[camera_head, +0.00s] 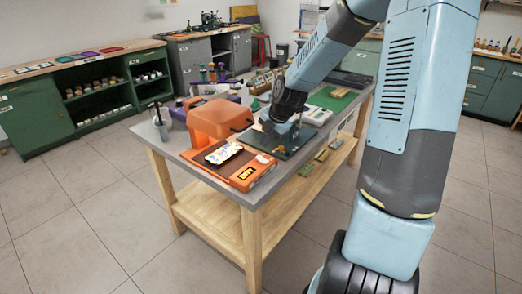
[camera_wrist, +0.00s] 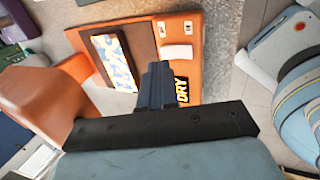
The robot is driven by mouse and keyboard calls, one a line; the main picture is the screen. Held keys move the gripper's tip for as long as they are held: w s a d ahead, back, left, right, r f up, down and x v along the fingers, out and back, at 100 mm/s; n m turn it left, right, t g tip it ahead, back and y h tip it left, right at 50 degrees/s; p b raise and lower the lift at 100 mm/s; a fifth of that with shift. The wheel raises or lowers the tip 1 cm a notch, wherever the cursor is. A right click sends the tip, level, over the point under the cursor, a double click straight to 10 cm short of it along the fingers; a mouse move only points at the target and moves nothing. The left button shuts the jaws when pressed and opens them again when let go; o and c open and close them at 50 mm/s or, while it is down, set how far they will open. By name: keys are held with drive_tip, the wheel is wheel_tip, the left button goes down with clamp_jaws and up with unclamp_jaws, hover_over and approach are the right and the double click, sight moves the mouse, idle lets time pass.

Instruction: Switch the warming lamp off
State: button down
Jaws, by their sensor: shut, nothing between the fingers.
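The warming lamp is an orange unit (camera_head: 212,122) with a hood over a flat base (camera_head: 262,172) at the near end of the workbench. In the wrist view its orange base (camera_wrist: 200,62) carries a DRY label, a pale rocker-like piece (camera_wrist: 175,52) and two small white marked pieces. A patterned card (camera_head: 223,154) lies on the dark plate; it also shows in the wrist view (camera_wrist: 113,62). My gripper (camera_wrist: 158,70) is shut and empty, seen over the base beside the DRY label. In the head view my gripper (camera_head: 272,127) is near the hood's right side; contact cannot be told.
The grey-topped workbench (camera_head: 180,150) holds a cup of tools (camera_head: 160,120) at left, and a dark board (camera_head: 290,139) and a green mat (camera_head: 330,99) beyond the lamp. Green cabinets (camera_head: 40,117) line the wall. The tiled floor in front is clear.

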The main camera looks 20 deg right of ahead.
sight(261, 156)
drive_tip(key=shift+x, duration=2.9)
drive_tip(key=shift+d, duration=0.1)
